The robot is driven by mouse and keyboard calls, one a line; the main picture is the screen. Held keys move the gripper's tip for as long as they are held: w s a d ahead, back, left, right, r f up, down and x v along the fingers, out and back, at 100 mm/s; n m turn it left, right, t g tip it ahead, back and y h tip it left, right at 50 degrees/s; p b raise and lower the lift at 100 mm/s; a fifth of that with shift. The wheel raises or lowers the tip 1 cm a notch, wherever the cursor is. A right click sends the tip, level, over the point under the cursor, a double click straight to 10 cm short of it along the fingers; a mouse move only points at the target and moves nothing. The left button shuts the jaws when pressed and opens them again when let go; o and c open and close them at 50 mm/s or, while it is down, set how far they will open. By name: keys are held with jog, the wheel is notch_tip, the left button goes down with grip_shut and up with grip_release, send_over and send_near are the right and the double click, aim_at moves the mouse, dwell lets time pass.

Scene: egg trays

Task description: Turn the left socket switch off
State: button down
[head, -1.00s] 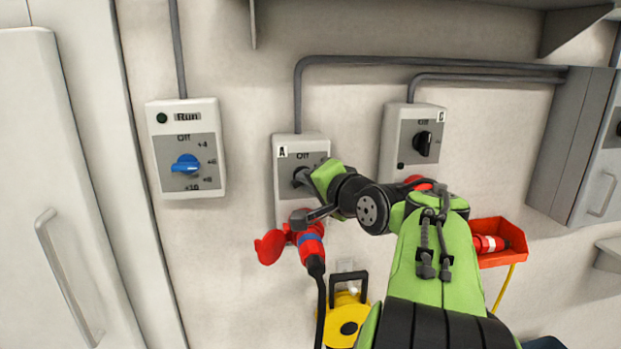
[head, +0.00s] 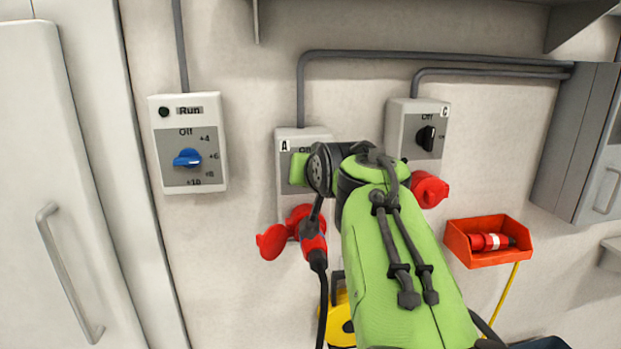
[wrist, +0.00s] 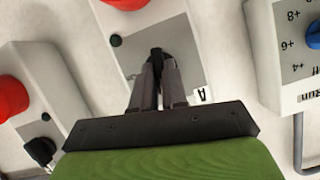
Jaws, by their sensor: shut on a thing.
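The left socket box, marked A, (head: 287,134) is a pale box with a grey plate on the wall; it also shows in the wrist view (wrist: 120,58). Its black switch knob (wrist: 156,51) sits between my fingertips in the wrist view. My gripper (wrist: 158,68) is shut on that knob. In the head view my green and black arm covers the knob and most of the plate, so the knob's angle cannot be read there. A red plug (head: 313,246) with a black cable sits at the box's red socket below.
Socket box C (head: 398,130) with its black knob is at right. A control box with a blue dial (head: 187,158) is at left. A red holder (head: 462,248) and grey cabinet (head: 572,140) are at right. A yellow reel (head: 340,320) is below.

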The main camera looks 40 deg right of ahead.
jog(key=shift+w+a+n+g+h+b, duration=0.1)
jog(key=shift+n+g+h+b, duration=0.2)
jog(key=shift+n, duration=0.4)
jog(key=c, duration=1.2)
grip_release()
jog(key=shift+o, duration=0.2)
jog(key=p+v, duration=0.2)
jog(key=v, duration=1.3)
jog(key=shift+s+a, duration=0.25)
jog(key=shift+a, duration=0.1)
jog(key=shift+r, duration=0.1)
